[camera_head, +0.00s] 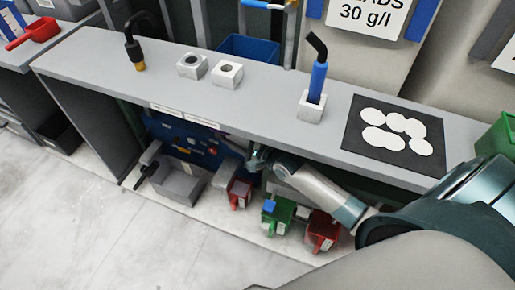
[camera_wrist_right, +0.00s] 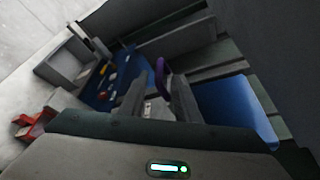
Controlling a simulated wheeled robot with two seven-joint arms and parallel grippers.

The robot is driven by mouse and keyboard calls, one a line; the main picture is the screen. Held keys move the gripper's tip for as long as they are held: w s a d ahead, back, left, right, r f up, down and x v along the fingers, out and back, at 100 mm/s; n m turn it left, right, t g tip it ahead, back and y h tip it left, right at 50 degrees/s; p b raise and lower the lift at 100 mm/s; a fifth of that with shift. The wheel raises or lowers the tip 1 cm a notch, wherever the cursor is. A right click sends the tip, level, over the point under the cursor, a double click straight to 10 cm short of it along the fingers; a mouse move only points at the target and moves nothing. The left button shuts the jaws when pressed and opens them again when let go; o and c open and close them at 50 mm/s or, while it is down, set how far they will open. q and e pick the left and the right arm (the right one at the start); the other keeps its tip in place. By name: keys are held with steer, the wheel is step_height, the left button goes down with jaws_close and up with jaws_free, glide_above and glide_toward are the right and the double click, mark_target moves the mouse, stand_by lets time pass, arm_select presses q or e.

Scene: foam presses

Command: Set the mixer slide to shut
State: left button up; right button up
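My right arm comes in from the right in the head view and reaches under the grey counter. Its gripper (camera_head: 258,158) is beside the blue panel (camera_head: 185,140), partly hidden by the counter edge. In the right wrist view the two fingers of the right gripper (camera_wrist_right: 160,98) stand apart. A purple curved piece (camera_wrist_right: 163,75), perhaps the slide's handle, shows between and beyond the fingertips; I cannot tell whether they touch it. The blue panel also shows in the wrist view (camera_wrist_right: 125,75), left of the fingers. I cannot tell the mixer slide's position. My left gripper is not in view.
A grey bin (camera_head: 180,185) and red (camera_head: 238,194), green (camera_head: 277,214) and dark red (camera_head: 322,232) items stand below the counter (camera_head: 260,95). White blocks, a blue-handled tool (camera_head: 317,80) and a black mat (camera_head: 360,143) with white discs are on top. Floor at left is clear.

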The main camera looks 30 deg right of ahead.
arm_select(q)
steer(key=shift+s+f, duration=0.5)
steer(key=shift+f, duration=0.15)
arm_select(e)
steer(key=v, duration=1.2)
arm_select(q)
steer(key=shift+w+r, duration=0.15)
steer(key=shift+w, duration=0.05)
arm_select(e)
steer(key=shift+s, duration=0.15)
